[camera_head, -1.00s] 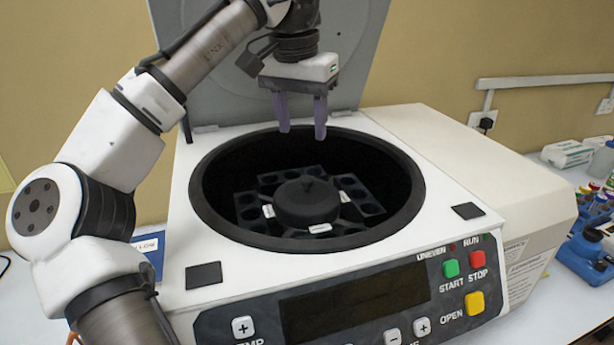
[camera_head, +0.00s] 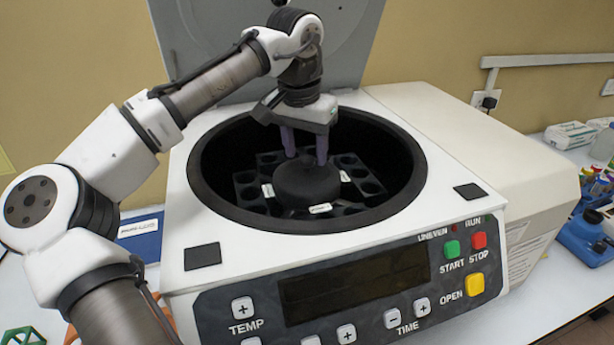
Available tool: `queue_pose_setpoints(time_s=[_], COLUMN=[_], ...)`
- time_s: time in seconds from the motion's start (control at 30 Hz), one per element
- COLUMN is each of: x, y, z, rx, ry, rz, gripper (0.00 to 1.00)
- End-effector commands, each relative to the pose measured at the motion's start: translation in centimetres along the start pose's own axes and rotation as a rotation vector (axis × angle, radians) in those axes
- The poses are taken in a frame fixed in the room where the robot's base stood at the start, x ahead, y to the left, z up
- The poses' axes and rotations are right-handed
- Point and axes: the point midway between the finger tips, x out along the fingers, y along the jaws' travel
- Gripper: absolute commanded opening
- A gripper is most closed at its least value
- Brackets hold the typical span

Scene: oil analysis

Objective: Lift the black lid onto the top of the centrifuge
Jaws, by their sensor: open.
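The black lid (camera_head: 306,188) is a round cap with a small knob on top. It sits level on the middle of the rotor, inside the open bowl of the white centrifuge (camera_head: 215,215). My gripper (camera_head: 306,157) points down into the bowl, with its two purple fingers spread apart. The fingertips are just above or at the top of the lid, one on each side of its knob; I cannot tell whether they touch it. Black rotor blocks with round holes (camera_head: 368,187) surround the lid.
The bowl's dark rim (camera_head: 408,206) surrounds my gripper. The centrifuge's grey cover (camera_head: 350,45) stands open behind. Two dark pads, left (camera_head: 203,254) and right (camera_head: 470,191), lie on the white top.

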Motion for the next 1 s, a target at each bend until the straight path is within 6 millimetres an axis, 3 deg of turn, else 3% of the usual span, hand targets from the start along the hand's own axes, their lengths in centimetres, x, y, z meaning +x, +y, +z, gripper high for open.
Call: queue_pose_setpoints(time_s=[0.13, 0.43, 0.8, 1.0], x=[1.9, 2.2, 2.2, 2.1], y=[0.0, 0.0, 0.0, 0.0], z=[0.0, 0.0, 0.0, 0.0], rx=[0.001, 0.000, 0.000, 0.000], ry=[0.000, 0.000, 0.000, 0.001], rz=[-0.002, 0.000, 0.000, 0.000], gripper=[0.49, 0.48, 0.00, 0.00])
